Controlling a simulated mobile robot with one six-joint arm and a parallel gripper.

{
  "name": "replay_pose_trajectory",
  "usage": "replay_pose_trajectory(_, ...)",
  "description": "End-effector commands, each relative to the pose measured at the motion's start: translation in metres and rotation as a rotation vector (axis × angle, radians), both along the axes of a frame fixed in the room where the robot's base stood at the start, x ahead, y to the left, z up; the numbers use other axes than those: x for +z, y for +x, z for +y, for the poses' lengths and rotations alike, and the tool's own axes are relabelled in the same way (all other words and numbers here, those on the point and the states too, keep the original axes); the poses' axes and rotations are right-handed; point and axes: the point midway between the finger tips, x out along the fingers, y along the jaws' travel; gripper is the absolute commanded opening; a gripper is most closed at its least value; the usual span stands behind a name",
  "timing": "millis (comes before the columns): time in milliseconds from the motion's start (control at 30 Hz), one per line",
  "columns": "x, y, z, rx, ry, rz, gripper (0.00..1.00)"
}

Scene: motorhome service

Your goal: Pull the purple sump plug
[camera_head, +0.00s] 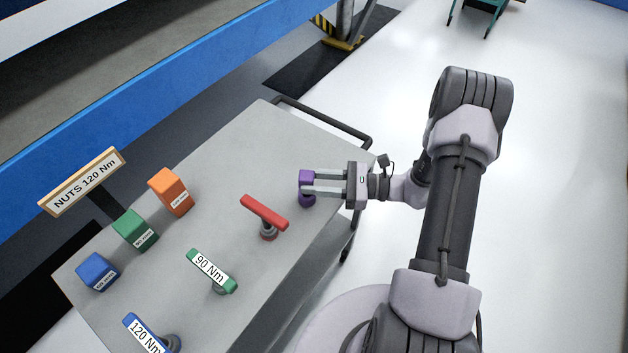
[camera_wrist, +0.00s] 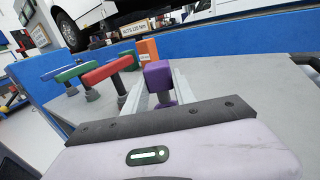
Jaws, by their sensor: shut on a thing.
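The purple sump plug (camera_head: 305,178) is at the right side of the grey cart top. It has a purple block-like head and a narrower part below. My gripper (camera_head: 309,182) reaches in from the right and is shut on the purple plug, one finger on each side. In the wrist view the purple plug (camera_wrist: 158,76) stands upright between the fingers, its lower part partly hidden by my gripper body. Whether it touches the cart top cannot be told.
A red T-handle (camera_head: 264,212) stands close left of the plug. A green 90 Nm handle (camera_head: 212,270) and a blue 120 Nm handle (camera_head: 146,334) stand nearer. Orange (camera_head: 171,191), green (camera_head: 135,230) and blue (camera_head: 97,271) blocks line the left side. A sign (camera_head: 82,181) reads NUTS 120 Nm.

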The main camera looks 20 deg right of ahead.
Motion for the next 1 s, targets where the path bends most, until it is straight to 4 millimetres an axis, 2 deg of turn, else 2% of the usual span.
replay_pose_trajectory(333, -0.002, 0.0, 0.0, 0.0, 0.0, 0.0, 0.0)
replay_pose_trajectory(1000, -0.022, 0.0, 0.0, 0.0, 0.0, 0.0, 0.0)
